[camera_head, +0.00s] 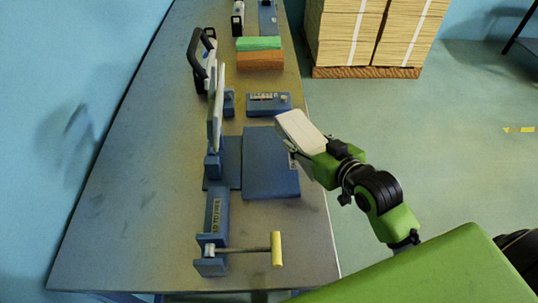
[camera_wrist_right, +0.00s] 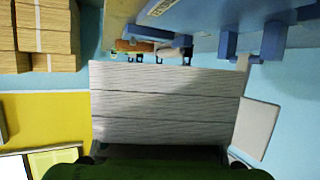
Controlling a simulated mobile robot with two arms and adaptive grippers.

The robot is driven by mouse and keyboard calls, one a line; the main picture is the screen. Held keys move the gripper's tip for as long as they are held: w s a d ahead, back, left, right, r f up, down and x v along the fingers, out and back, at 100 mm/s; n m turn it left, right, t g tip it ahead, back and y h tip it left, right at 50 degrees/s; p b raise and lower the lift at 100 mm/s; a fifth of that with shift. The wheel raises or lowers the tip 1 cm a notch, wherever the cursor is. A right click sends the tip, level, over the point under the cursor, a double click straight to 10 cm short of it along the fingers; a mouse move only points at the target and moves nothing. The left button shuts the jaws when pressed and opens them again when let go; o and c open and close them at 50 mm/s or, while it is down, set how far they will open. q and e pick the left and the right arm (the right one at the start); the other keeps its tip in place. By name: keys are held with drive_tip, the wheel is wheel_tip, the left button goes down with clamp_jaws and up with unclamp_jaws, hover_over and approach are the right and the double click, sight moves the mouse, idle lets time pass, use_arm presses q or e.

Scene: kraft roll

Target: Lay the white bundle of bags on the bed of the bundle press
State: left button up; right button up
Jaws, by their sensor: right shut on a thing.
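The white bundle of bags (camera_head: 300,132) is held in my right gripper (camera_head: 305,161), just off the right side of the press bed. It fills the middle of the right wrist view (camera_wrist_right: 165,105) as a stack of pale layered edges. The right gripper is shut on it, its fingers partly hidden in both views. The blue bundle press stands on the table; its flat bed (camera_head: 271,165) is bare, with a tall pale upright plate (camera_head: 216,108) to its left. The bundle appears raised above the bed's far right corner. My left gripper is not in view.
A screw with a yellow handle (camera_head: 277,249) sits at the table's near end. A small blue box (camera_head: 268,104), green (camera_head: 259,43) and orange (camera_head: 261,61) blocks lie farther back. Cardboard stacks (camera_head: 375,32) stand on a pallet behind. The floor at right is clear.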

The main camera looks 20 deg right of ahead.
drive_tip(key=w+d+r+m+h, duration=0.4)
drive_tip(key=w+d+m+h, duration=0.1)
drive_tip(key=w, duration=0.2)
drive_tip(key=shift+g, duration=0.3)
drive_tip(key=a+f, duration=0.1)
drive_tip(key=a, duration=0.2)
drive_tip(key=a+f, duration=0.1)
drive_tip(key=a, duration=0.1)
drive_tip(key=a+f, duration=0.2)
drive_tip(key=a, duration=0.1)
drive_tip(key=shift+w+a, duration=0.15)
drive_tip(key=shift+a, duration=0.15)
hover_over(265, 157)
drive_tip(key=d, duration=0.2)
drive_tip(key=f, duration=0.4)
drive_tip(key=shift+a, duration=0.25)
drive_tip(key=shift+a+f, duration=0.4)
drive_tip(key=shift+f, duration=0.15)
drive_tip(key=f, duration=0.3)
drive_tip(key=shift+a+f, duration=0.1)
drive_tip(key=shift+a, duration=0.25)
drive_tip(key=shift+f, duration=0.35)
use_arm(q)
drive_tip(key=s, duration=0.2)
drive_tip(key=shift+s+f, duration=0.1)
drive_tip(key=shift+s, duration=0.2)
